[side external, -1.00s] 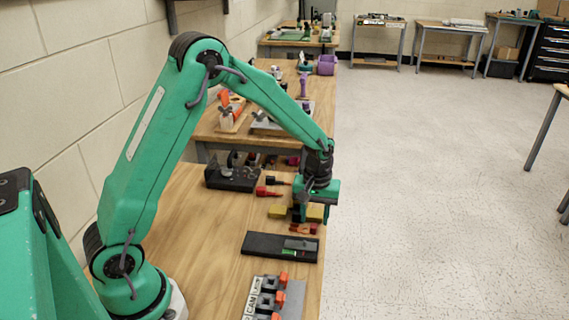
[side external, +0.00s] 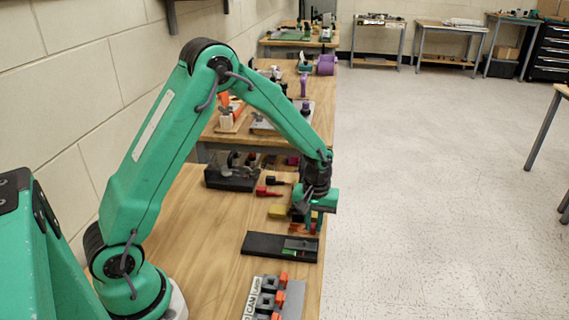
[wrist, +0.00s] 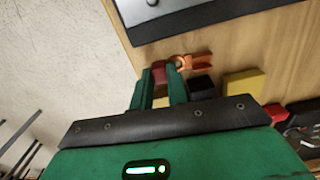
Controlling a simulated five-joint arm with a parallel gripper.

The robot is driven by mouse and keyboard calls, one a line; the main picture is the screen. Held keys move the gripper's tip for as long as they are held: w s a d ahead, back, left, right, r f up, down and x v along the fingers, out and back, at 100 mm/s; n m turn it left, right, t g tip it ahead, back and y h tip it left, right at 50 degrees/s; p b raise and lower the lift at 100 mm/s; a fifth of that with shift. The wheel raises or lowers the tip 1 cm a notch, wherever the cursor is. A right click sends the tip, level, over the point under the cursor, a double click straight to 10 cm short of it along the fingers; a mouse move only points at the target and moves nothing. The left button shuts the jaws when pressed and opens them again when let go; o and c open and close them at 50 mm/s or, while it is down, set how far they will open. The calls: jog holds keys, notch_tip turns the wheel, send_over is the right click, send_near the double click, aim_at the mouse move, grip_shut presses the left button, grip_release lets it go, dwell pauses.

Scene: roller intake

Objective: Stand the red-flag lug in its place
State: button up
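A copper-coloured lug with a ring (wrist: 181,63) and an orange-red forked end lies on the bench in the wrist view. A dark red piece (wrist: 158,72) is beside it, between my fingertips; I cannot tell whether it is part of the same lug. My gripper (wrist: 161,80) is low over them with its two green fingers apart. I cannot tell if they touch the red piece. In the side view my gripper (side external: 308,222) mostly hides these parts. A black holder (side external: 262,244) with a grey and green section lies nearer the camera; which place is the lug's is unclear.
A yellow block (wrist: 243,84) and a black block (wrist: 200,85) lie beside the lug. Red pieces (side external: 268,192) and a black fixture (side external: 232,177) are farther back. A labelled rack with orange parts (side external: 268,297) stands in front. The bench's right edge is close to my gripper.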

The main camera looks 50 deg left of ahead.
jog(key=shift+r, duration=0.15)
grip_shut()
jog(key=shift+r, duration=0.5)
jog(key=r, duration=0.3)
jog(key=shift+s+d+r, duration=0.1)
jog(key=shift+d, duration=0.1)
jog(key=s+d+r, duration=0.5)
jog(key=d+r, duration=0.1)
jog(key=d, duration=0.3)
jog(key=shift+s+d+r, duration=0.25)
jog(key=shift+s+d, duration=0.1)
jog(key=shift+s, duration=0.05)
jog(key=shift+w, duration=0.1)
send_near(314, 226)
jog(key=w+a+r, duration=0.2)
jog(key=w+a, duration=0.2)
jog(key=w, duration=0.1)
jog(key=shift+s+f+n, duration=0.15)
jog(key=shift+f+n, duration=0.05)
jog(key=shift+n, duration=0.2)
jog(key=shift+f, duration=0.25)
